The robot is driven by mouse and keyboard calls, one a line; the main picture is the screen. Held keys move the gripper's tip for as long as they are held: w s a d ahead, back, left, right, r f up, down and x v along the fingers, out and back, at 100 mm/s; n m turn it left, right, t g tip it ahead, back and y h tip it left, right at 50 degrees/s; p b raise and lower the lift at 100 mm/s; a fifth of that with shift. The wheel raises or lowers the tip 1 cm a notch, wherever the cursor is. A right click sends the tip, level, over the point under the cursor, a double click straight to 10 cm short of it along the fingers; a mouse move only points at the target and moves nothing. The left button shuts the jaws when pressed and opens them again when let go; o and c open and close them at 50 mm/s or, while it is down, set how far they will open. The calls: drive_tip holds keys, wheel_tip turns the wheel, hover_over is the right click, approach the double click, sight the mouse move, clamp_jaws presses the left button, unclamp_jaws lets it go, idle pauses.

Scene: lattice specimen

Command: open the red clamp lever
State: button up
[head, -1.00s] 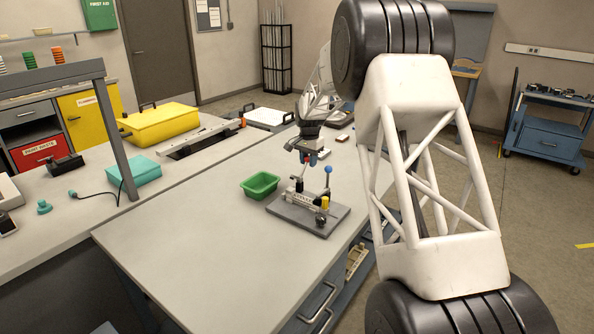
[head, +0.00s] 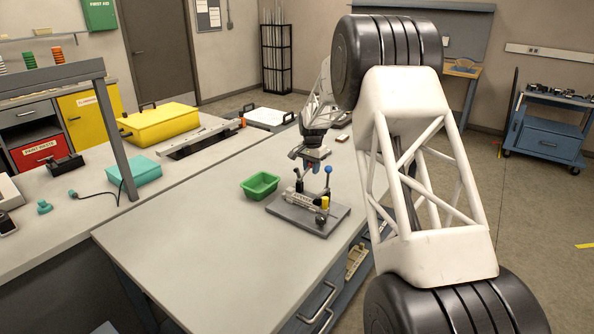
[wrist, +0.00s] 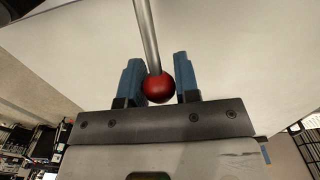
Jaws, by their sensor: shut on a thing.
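The clamp fixture (head: 305,215) sits on a dark base plate on the bench in the head view, with a blue-knobbed lever (head: 328,170) standing up on it. My gripper (head: 311,164) is just above and behind the fixture, close to the blue knob. In the wrist view the red ball knob (wrist: 159,88) of the red clamp lever, on its metal rod (wrist: 147,35), sits between the two blue fingers of my gripper (wrist: 160,82). The fingers are shut on this knob. In the head view the red knob is largely hidden by the fingers.
A yellow knob (head: 325,203) is on the fixture's right side. A green bin (head: 260,186) stands left of the fixture. The bench top (head: 200,250) in front is clear. A teal box (head: 147,172) and yellow case (head: 158,122) are on the neighbouring bench.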

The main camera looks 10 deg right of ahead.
drive_tip(key=o, duration=0.7)
drive_tip(key=shift+r, duration=0.15)
drive_tip(key=shift+r, duration=2.65)
